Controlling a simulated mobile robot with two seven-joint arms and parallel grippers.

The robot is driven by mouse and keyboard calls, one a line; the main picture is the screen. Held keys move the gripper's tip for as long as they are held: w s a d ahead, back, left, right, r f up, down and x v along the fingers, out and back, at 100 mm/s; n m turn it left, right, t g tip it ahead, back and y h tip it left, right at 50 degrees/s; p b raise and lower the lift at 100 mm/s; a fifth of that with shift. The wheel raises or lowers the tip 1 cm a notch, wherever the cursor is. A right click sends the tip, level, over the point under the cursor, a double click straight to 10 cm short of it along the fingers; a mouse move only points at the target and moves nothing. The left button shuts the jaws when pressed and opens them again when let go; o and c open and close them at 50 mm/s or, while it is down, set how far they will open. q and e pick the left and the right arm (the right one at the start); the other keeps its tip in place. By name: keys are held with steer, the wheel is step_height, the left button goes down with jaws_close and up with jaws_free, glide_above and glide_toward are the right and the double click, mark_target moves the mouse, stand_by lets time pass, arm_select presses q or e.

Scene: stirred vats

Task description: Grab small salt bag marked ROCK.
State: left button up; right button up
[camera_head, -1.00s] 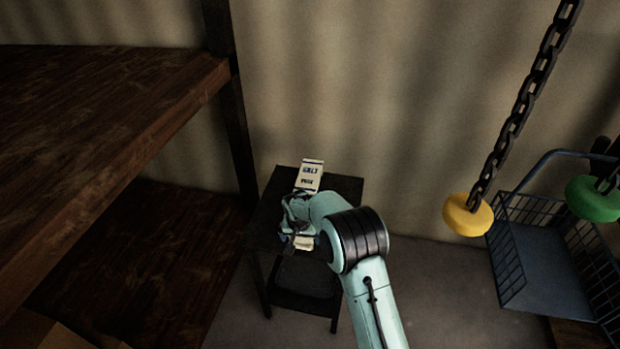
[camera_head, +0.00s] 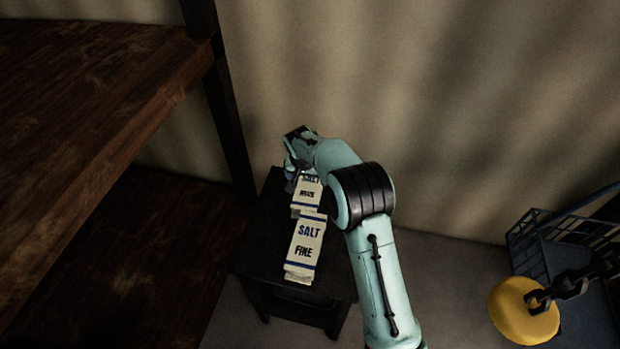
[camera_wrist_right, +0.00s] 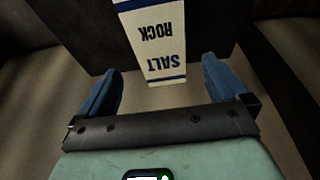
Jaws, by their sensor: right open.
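The ROCK salt bag (camera_wrist_right: 157,40) is white with blue bands. In the right wrist view it shows upside down, ahead of and between the two blue fingers. In the head view this bag (camera_head: 307,192) is at the back of the small dark table, its far end partly hidden by my right gripper (camera_head: 294,170). The right gripper (camera_wrist_right: 158,72) is open and empty, with space on both sides of the bag. A second salt bag, marked FINE (camera_head: 305,248), lies nearer on the table. My left gripper is not in view.
The small dark table (camera_head: 262,235) stands near the wall. A dark wooden shelf (camera_head: 100,100) is to the left. A yellow disc (camera_head: 523,310) on a chain and a blue wire basket (camera_head: 590,235) are at the right.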

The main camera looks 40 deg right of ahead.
mark_target(309, 185)
steer(key=shift+w+d, duration=0.25)
steer(key=shift+w+d+f, duration=0.1)
steer(key=shift+d+f, duration=0.05)
steer(key=shift+f, duration=0.1)
steer(key=x, duration=0.7)
steer(key=shift+p, duration=0.3)
steer(key=p+x, duration=0.1)
steer(key=x, duration=0.4)
steer(key=shift+f, duration=0.2)
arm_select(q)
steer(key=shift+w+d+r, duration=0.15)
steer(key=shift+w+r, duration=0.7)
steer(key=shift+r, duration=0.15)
arm_select(e)
steer(key=c, duration=1.4)
steer(key=shift+r, duration=0.15)
steer(key=shift+c, duration=0.8)
